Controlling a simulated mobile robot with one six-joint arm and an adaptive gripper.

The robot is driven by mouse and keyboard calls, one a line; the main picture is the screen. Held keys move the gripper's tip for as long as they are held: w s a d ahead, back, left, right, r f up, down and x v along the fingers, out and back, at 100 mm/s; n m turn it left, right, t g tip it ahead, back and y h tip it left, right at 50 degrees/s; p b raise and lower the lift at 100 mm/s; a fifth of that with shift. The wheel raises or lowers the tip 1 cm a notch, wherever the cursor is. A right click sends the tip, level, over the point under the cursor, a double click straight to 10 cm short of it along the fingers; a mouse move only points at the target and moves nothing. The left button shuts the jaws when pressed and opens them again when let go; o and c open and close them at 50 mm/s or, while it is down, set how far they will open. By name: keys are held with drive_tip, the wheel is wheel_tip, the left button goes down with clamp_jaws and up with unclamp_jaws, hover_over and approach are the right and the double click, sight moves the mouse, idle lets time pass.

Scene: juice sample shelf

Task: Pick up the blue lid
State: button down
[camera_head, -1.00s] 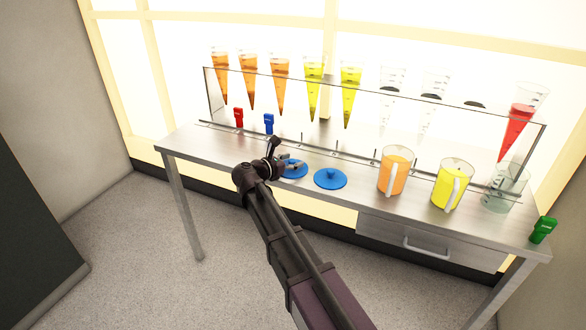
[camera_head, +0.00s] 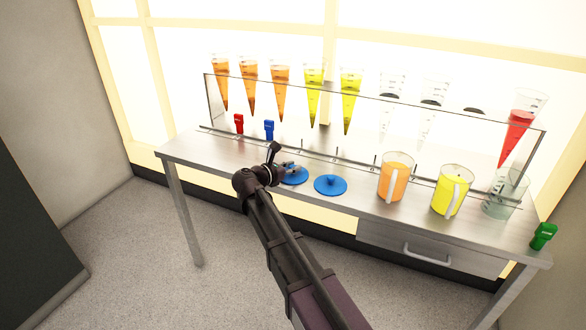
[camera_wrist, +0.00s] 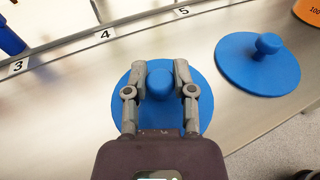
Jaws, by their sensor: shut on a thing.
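Two round blue lids with knobs are on the steel table. The left blue lid (camera_wrist: 160,120) is under my gripper (camera_wrist: 160,82) in the wrist view, and its knob sits between the two grey fingers. My gripper is shut on that knob. In the head view this lid (camera_head: 294,177) is partly hidden by my gripper (camera_head: 288,168). Whether it touches the table is hard to tell. The other blue lid (camera_wrist: 258,64) lies flat to the right, apart from my gripper; it also shows in the head view (camera_head: 330,186).
An orange jug (camera_head: 394,182) and a yellow jug (camera_head: 450,192) stand right of the lids. Behind is a clear rack (camera_head: 375,110) of cone-shaped vessels. Red (camera_head: 239,122) and blue (camera_head: 269,129) clips are at its left; a green one (camera_head: 542,236) is at the table's right end.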

drive_tip(key=shift+r+p, duration=1.35)
drive_tip(key=shift+r, duration=0.15)
drive_tip(key=s+d+r+p, duration=0.1)
drive_tip(key=s+d, duration=0.2)
drive_tip(key=s, duration=0.4)
drive_tip(key=s+d+r+p, duration=0.1)
drive_tip(key=s+d, duration=0.2)
drive_tip(key=s, duration=0.4)
drive_tip(key=shift+s, duration=0.4)
drive_tip(key=shift+s+f, duration=0.1)
drive_tip(key=shift+s, duration=0.05)
